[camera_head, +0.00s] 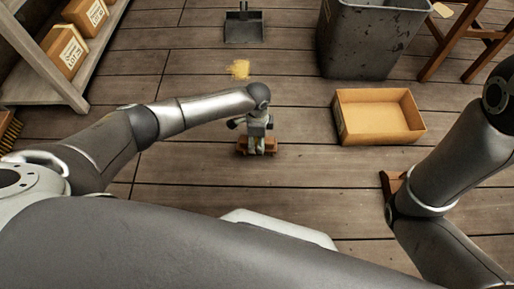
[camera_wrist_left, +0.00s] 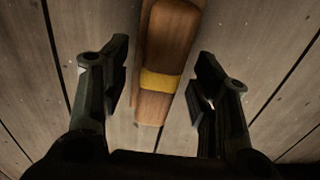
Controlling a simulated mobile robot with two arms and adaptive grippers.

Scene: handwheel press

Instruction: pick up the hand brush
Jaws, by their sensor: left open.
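The hand brush (camera_head: 271,146) lies on the plank floor, mostly covered by my left gripper (camera_head: 257,143) in the head view. In the left wrist view, the brush (camera_wrist_left: 168,40) shows a brown wooden body with a yellow band. Its near end lies between the two dark fingers of my left gripper (camera_wrist_left: 161,75), with a gap on both sides. The fingers are open and hold nothing. The far end of the brush runs out of the top of the wrist view. My right arm comes in at the right; its gripper is not visible.
A dustpan (camera_head: 244,27) and a yellow patch of debris (camera_head: 238,69) are on the floor beyond the brush. An open cardboard box (camera_head: 380,135) stands to the right, below a dark bin (camera_head: 366,35). A shelf (camera_head: 75,95) with boxes is at the left.

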